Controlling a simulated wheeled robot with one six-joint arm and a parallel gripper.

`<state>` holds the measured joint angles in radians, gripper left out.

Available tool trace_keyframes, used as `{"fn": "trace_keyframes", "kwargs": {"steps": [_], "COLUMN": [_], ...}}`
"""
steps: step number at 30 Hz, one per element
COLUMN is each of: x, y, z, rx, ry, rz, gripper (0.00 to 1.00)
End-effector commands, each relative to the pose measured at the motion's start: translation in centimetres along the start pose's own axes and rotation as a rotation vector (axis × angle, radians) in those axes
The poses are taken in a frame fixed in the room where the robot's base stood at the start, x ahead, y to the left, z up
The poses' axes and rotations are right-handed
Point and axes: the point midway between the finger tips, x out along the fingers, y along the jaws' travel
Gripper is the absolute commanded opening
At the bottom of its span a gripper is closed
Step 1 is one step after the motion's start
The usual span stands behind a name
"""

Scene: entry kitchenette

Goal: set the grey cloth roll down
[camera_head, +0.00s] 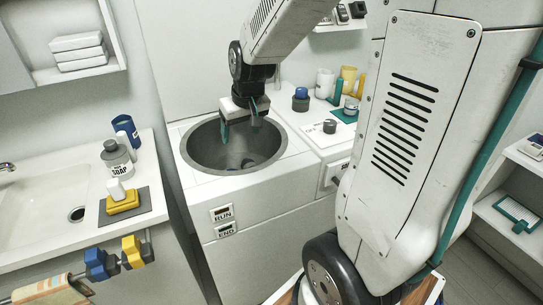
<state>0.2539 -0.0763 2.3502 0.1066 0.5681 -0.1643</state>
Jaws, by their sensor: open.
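My gripper (241,126) hangs pointing down over the round opening of a grey drum (204,159) set in a white top-loading unit. Its two fingers stand apart, with teal showing on them, and no cloth shows between them. A small greyish lump (247,163) lies low in the drum, below and slightly right of the fingers. It may be the grey cloth roll, but it is too small and dark to be sure. The near part of the drum floor is hidden by the rim.
RUN (222,213) and END (226,230) buttons are on the unit's front. The right counter holds a dark jar (301,100), bottles and a small knob-like item (330,127). At left are a sink (40,190), a soap bottle (117,158) and a yellow sponge (122,202).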

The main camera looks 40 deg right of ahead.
Motion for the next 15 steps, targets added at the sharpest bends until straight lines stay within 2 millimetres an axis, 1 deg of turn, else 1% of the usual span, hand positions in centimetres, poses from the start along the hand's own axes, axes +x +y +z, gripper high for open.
{"fn": "trace_keyframes", "kwargs": {"steps": [1, 2, 3, 5, 6, 10, 12, 15], "x": [-2.5, -3.6, -5.1, -7.2, -8.5, -12.1, -13.4, -14.7], "y": [-1.5, -2.1, -3.0, -4.0, -4.6, -5.9, -6.1, -6.2], "z": [1.5, 2.5, 3.9, 6.2, 7.8, 12.9, 15.4, 18.1], "rx": [-0.025, -0.036, -0.051, -0.072, -0.086, -0.126, -0.141, -0.158], "ry": [-0.008, -0.02, -0.034, -0.058, -0.074, -0.121, -0.143, -0.168], "rz": [-0.009, -0.012, -0.017, -0.022, -0.023, -0.02, -0.016, -0.009], "gripper": [0.72, 0.72, 0.72, 0.72, 0.72, 0.72, 0.72, 0.72]}}
